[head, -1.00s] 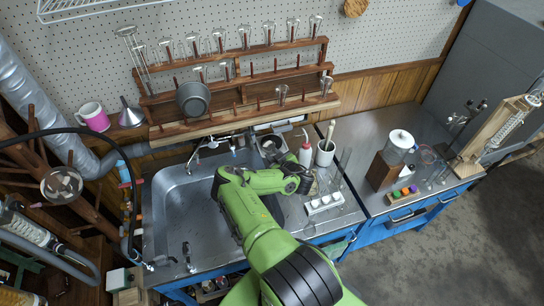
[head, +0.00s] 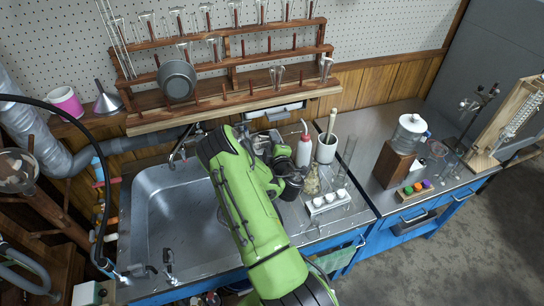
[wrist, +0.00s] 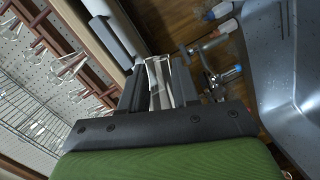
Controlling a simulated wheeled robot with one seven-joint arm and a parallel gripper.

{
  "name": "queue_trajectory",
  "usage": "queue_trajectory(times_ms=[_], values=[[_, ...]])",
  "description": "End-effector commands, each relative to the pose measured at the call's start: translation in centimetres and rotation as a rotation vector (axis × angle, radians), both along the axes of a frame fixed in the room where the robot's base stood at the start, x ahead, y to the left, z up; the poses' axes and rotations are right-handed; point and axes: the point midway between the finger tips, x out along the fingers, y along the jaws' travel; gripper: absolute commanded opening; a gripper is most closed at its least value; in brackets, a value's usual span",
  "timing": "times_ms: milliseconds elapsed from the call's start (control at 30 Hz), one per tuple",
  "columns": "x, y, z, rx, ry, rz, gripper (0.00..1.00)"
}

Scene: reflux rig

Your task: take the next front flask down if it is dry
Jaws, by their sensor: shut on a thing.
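The wooden drying rack (head: 225,104) hangs over the sink with upside-down flasks on its pegs. On its front row I see a clear flask (head: 276,77) and another flask (head: 326,69) at the right end; a grey metal pot (head: 177,80) hangs at the left. I cannot tell whether they are dry. My gripper (wrist: 160,88) is shut on a clear, whitish glass-looking piece (wrist: 160,72), below and in front of the rack. Its shape and any wetness are unclear. In the head view my arm mostly hides the gripper and what it holds.
The sink (head: 165,215) lies left of my arm, with a faucet (head: 184,145) behind it. A wash bottle (head: 304,147), a white cup (head: 326,148) and a white block with holes (head: 327,201) stand close to its right. The counter front near the right bench is clear.

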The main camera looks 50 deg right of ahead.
Motion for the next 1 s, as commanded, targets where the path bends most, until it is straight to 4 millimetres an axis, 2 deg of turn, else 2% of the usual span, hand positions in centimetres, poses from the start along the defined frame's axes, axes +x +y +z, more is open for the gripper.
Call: queue_trajectory(times_ms=[33, 567, 1000], values=[[0.0, 0.0, -0.9, -0.03, 0.004, 0.0, 0.01], [0.0, 0.0, -0.2, -0.441, 0.102, 0.0, 0.01], [-0.1, 0.1, 0.8, -0.938, 0.218, -0.003, 0.01]])
